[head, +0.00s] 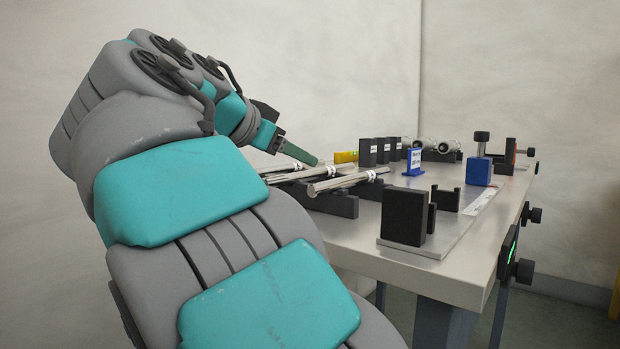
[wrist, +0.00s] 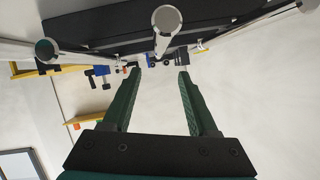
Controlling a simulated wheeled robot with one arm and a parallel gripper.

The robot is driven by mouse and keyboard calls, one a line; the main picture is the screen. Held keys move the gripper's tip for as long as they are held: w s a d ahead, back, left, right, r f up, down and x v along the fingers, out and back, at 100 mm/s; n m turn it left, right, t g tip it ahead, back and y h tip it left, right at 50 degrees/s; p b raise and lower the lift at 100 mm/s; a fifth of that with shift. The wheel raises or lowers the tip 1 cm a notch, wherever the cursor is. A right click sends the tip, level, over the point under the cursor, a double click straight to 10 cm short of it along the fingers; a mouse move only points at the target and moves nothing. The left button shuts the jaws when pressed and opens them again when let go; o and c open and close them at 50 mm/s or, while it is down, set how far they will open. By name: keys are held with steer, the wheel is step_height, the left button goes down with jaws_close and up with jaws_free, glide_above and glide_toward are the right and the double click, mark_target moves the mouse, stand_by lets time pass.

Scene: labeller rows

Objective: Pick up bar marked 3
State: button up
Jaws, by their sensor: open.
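Several metal bars lie side by side on black rests on the table; the nearest bar (head: 335,183) in the head view carries a white label near its far end. The labels are too small to read, so I cannot tell which bar is marked 3. In the wrist view my gripper (wrist: 160,72) is open and empty. The round end of a middle bar (wrist: 167,18) shows above the gap between the fingertips. A left bar (wrist: 46,50) and a right bar (wrist: 307,5) flank it.
A black rest (head: 330,202) supports the bars. Black upright blocks (head: 368,152), a blue sign (head: 413,161), a yellow piece (head: 345,157) and a blue clamp (head: 479,171) stand beyond. A black fixture (head: 404,215) stands near the table's front edge.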

mark_target(313, 170)
steer(key=x, duration=0.3)
steer(key=f+x, duration=0.1)
steer(key=x, duration=0.2)
steer(key=shift+a+f, duration=0.1)
steer(key=shift+f, duration=0.05)
jaws_close()
stand_by(0.3)
stand_by(1.0)
